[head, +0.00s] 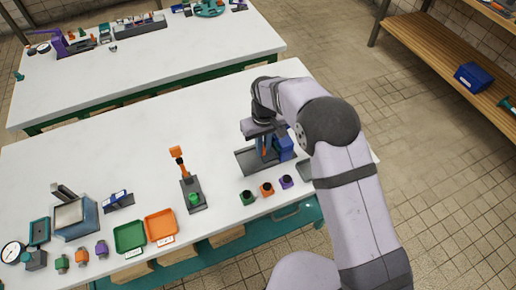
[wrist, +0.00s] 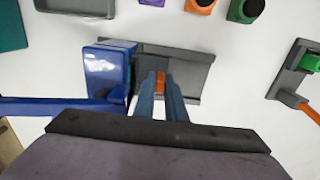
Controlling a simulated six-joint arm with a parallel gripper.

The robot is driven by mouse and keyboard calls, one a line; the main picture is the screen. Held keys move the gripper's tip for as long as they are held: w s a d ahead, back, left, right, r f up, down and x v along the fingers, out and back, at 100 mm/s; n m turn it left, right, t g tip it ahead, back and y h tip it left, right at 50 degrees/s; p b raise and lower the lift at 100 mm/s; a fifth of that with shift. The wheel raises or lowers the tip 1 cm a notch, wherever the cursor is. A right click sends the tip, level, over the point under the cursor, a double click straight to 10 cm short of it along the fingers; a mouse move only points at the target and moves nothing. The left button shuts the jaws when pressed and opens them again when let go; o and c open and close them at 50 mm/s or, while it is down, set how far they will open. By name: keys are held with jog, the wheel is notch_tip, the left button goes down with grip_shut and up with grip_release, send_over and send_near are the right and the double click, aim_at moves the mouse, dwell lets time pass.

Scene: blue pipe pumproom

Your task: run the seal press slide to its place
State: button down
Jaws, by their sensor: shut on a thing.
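The seal press slide appears to be the grey flat track (wrist: 190,70) with a blue block (wrist: 108,70) over its left part in the wrist view. In the head view the grey track (head: 246,161) lies on the near bench, with the blue block (head: 284,149) at its right. My gripper (wrist: 160,82) points down over the track, right of the blue block. It is shut on a small upright orange grip (wrist: 160,84). My gripper (head: 264,150) hides part of the track in the head view, and the foot of the grip is hard to see.
Green, orange and purple small blocks (head: 266,189) stand just in front of the track. A grey tray (wrist: 75,7) lies near them. An orange-levered device (head: 180,165) stands to the left. The white bench top (head: 140,130) is clear behind these.

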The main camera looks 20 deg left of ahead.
jog(key=shift+w+d, duration=0.15)
jog(key=shift+w, duration=0.05)
jog(key=c, duration=1.8)
grip_release()
